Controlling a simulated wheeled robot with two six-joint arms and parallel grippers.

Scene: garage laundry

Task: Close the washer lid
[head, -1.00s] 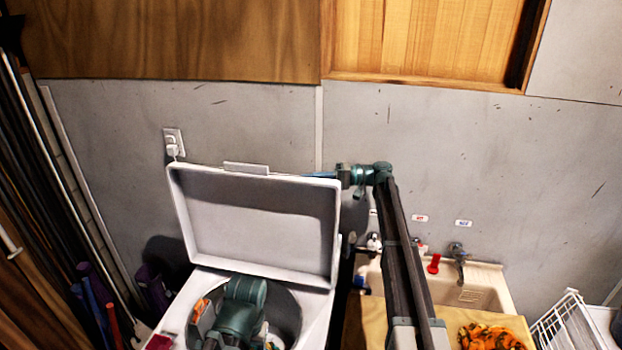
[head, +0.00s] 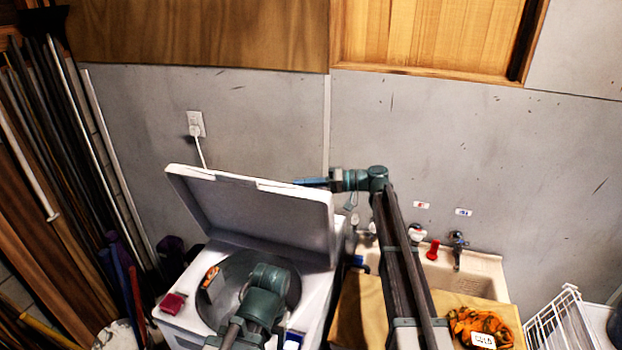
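The white washer (head: 322,287) stands at lower centre with its round tub opening uncovered. Its lid (head: 262,212) is raised and leans forward over the rear of the opening, its grey underside showing. My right gripper (head: 312,183) is at the lid's upper right edge, pointing left; its blue fingers are partly behind the edge. Whether they touch the lid or are open or shut is unclear. My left arm's green wrist (head: 265,291) is over the tub opening; its fingers are hidden.
A red box (head: 172,303) lies on the washer's front left rim. An orange item (head: 211,277) shows at the tub's left edge. A utility sink (head: 480,278) and an orange patterned cloth (head: 478,325) are right. Long poles and boards crowd the left.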

